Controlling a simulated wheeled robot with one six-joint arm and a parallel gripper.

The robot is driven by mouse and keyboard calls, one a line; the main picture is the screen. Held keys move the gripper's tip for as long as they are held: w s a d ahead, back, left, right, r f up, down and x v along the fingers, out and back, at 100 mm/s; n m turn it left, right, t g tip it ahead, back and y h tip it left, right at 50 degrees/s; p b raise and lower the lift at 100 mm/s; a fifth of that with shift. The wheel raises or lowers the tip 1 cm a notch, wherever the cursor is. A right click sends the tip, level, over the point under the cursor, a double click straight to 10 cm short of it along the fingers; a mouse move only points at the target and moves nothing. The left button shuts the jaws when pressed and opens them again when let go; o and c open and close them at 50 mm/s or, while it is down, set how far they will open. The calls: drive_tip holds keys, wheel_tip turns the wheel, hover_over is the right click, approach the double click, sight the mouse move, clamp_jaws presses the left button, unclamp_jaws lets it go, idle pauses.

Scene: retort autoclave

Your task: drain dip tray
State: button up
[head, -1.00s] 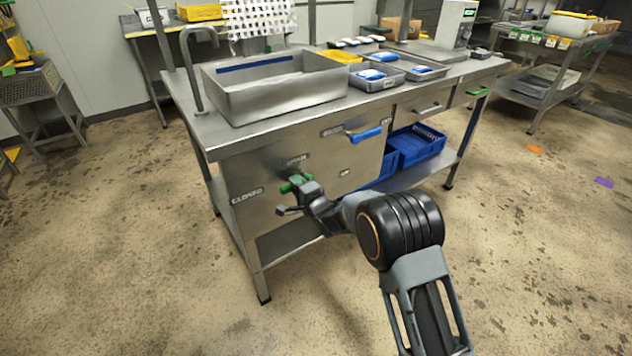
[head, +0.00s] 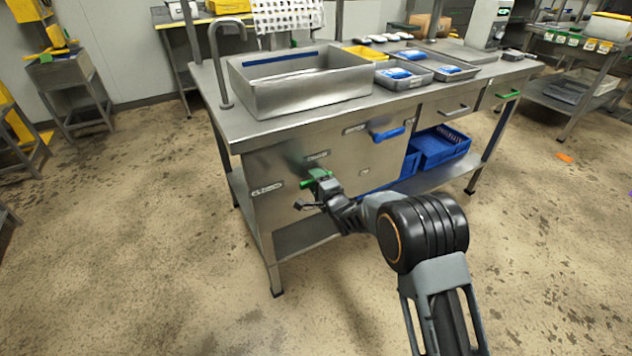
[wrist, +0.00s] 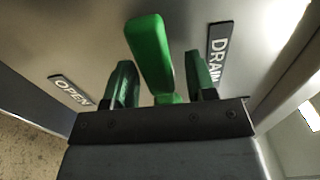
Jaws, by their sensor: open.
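The dip tray (head: 300,97) is a rectangular metal basin on top of the steel bench. Below it, on the bench's front panel, is a green drain lever (head: 317,178). My gripper (head: 318,197) is at this lever, low on the panel. In the wrist view, my gripper (wrist: 161,75) is open, with one dark green finger on each side of the bright green lever (wrist: 150,50). Gaps show between the fingers and the lever. A DRAIN label (wrist: 216,52) is to the right and an OPEN label (wrist: 71,91) to the left. The lever's base is hidden behind the gripper.
A blue handle (head: 388,134) is on the panel to the right of the lever. A hooked pipe (head: 222,70) stands at the tray's left. Blue crates (head: 440,148) sit on the lower shelf. The floor (head: 130,240) left of the bench is clear.

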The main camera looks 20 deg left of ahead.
drive_tip(key=p+v, duration=0.2)
drive_tip(key=v, duration=1.1)
drive_tip(key=shift+s+d, duration=0.25)
drive_tip(key=shift+d, duration=0.1)
drive_tip(key=s+d+f+n+g+h, duration=0.1)
drive_tip(key=d+f+n+g+h, duration=0.3)
drive_tip(key=f, duration=0.4)
drive_tip(key=s+d+r+n+g+h+p, duration=0.3)
drive_tip(key=s+d+r+n+h+p, duration=0.15)
drive_tip(key=d+r+h+p, duration=0.35)
drive_tip(key=s+d+r+p, duration=0.4)
drive_tip(key=d+r+p, duration=0.1)
drive_tip(key=r, duration=0.7)
drive_tip(key=s+d+r+g+p, duration=0.1)
drive_tip(key=s+d+r+p, duration=0.4)
drive_tip(key=r, duration=0.7)
drive_tip(key=s+d+r+h+p, duration=0.1)
drive_tip(key=s+d+r+p, duration=0.4)
drive_tip(key=r+p, duration=0.3)
wheel_tip(320, 180, up, 5)
drive_tip(key=shift+s+d+f+g+p, duration=0.2)
drive_tip(key=shift+d+g+p, duration=0.1)
drive_tip(key=shift+p, duration=0.05)
